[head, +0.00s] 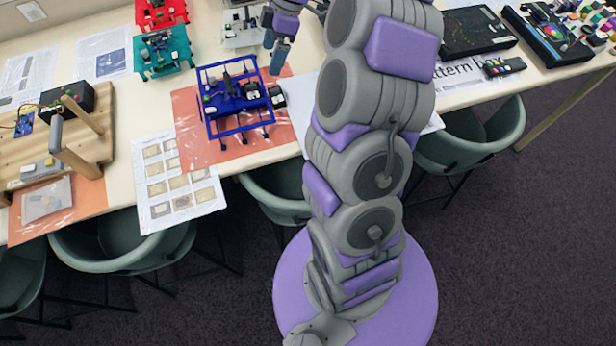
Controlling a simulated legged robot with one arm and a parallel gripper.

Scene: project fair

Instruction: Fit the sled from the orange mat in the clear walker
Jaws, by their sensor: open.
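A small dark block with pale parts, which looks like the sled (277,97), lies on the orange mat (190,125) at the right side of the blue walker (225,128). The clear walker (241,28) stands behind, near the top of the head view, with dark parts inside its pale frame. Whether it has an empty bay is too small to tell. My gripper (275,48) is open, with its fingers pointing down between the clear walker and the sled. It is above and behind the sled, apart from it, and nothing shows between its fingers.
A teal walker (162,50) and a red walker (160,13) stand left of the clear one. A wooden stand (90,160) is at far left, beside another orange mat (85,200). Green chairs (125,250) line the table's front edge. Black devices (475,32) lie at right.

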